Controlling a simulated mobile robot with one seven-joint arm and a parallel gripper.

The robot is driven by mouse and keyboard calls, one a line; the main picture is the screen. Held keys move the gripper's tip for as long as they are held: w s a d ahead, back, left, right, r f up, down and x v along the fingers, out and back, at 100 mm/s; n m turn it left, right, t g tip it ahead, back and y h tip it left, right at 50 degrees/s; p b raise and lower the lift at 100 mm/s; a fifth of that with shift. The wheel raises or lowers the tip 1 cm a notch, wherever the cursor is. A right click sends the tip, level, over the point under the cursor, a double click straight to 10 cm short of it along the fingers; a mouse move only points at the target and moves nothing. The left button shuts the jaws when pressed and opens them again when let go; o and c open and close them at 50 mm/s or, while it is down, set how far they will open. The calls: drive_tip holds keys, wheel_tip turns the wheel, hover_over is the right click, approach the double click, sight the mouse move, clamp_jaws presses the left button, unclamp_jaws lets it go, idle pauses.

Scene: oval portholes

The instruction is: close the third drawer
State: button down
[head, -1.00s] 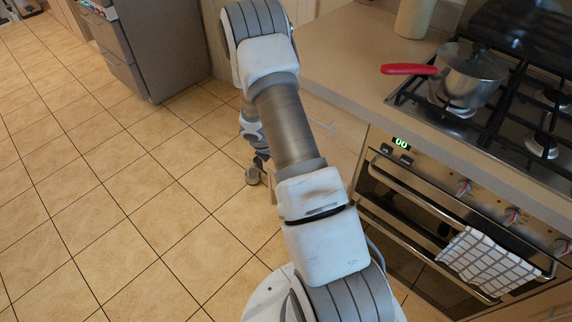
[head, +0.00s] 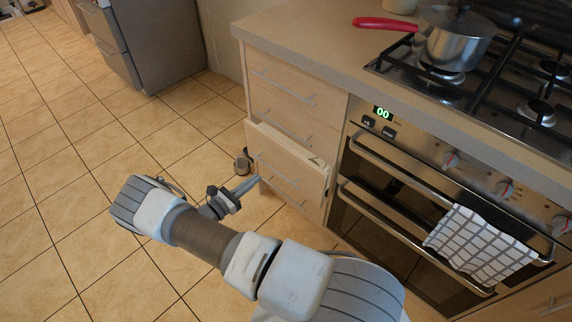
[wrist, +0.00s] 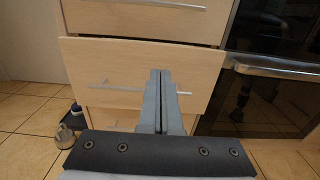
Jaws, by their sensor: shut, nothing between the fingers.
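The third drawer (head: 290,165) of the light wood cabinet is partly open; its front stands out from the drawers above, and part of its top edge shows. Its front also fills the middle of the wrist view (wrist: 212,65), with a bar handle (wrist: 98,85) partly hidden behind my fingers. My gripper (wrist: 160,75) is shut and empty, pointing at the drawer front over the middle of the handle. Whether it touches the front, I cannot tell. In the head view my gripper (head: 252,183) is low, at the left of the drawer.
The oven (head: 400,190) with a checked towel (head: 478,243) stands right of the drawers. A pot (head: 452,45) with a red handle sits on the hob. A small metallic object (wrist: 66,137) stands on the floor by the cabinet. Tiled floor at left is clear.

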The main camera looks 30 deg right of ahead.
sight(289, 152)
drive_tip(key=b+x, duration=0.2)
drive_tip(key=x, duration=1.2)
drive_tip(key=shift+a+b, duration=0.1)
drive_tip(key=shift+b, duration=0.3)
drive_tip(key=shift+b+x, duration=0.4)
drive_tip(key=shift+x, duration=0.95)
drive_tip(key=shift+a, duration=0.1)
